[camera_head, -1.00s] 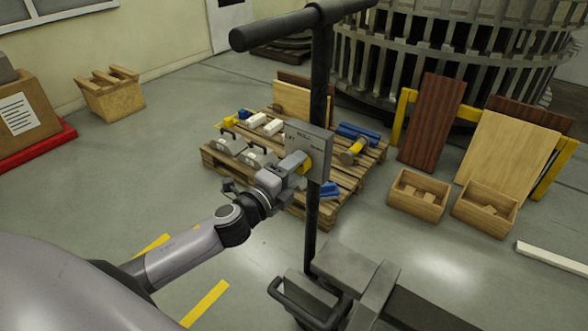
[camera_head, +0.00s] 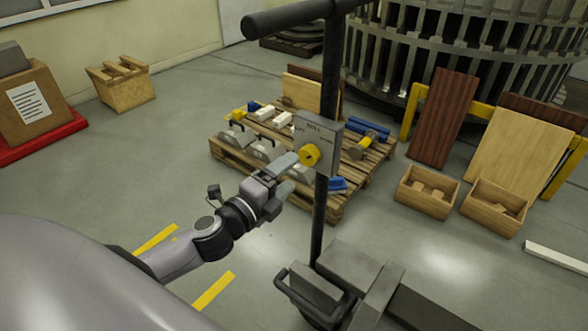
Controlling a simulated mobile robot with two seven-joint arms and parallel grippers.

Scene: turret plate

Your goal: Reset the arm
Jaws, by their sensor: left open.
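My left arm comes in from the lower left. Its gripper (camera_head: 290,172) is open and empty, just left of and below a grey control box (camera_head: 322,133) on a dark post (camera_head: 327,84). The box carries a yellow knob (camera_head: 309,155) and dark lettering that is partly too small to read. The fingers are apart from the knob, with a small gap between them and it. My right gripper is not in view.
A wooden pallet (camera_head: 328,211) holding blocks, handled weights and blue parts stands behind the post. Two wooden boxes (camera_head: 426,193) (camera_head: 494,208) and leaning boards (camera_head: 445,118) are at the right. A large slatted metal drum (camera_head: 455,55) stands behind.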

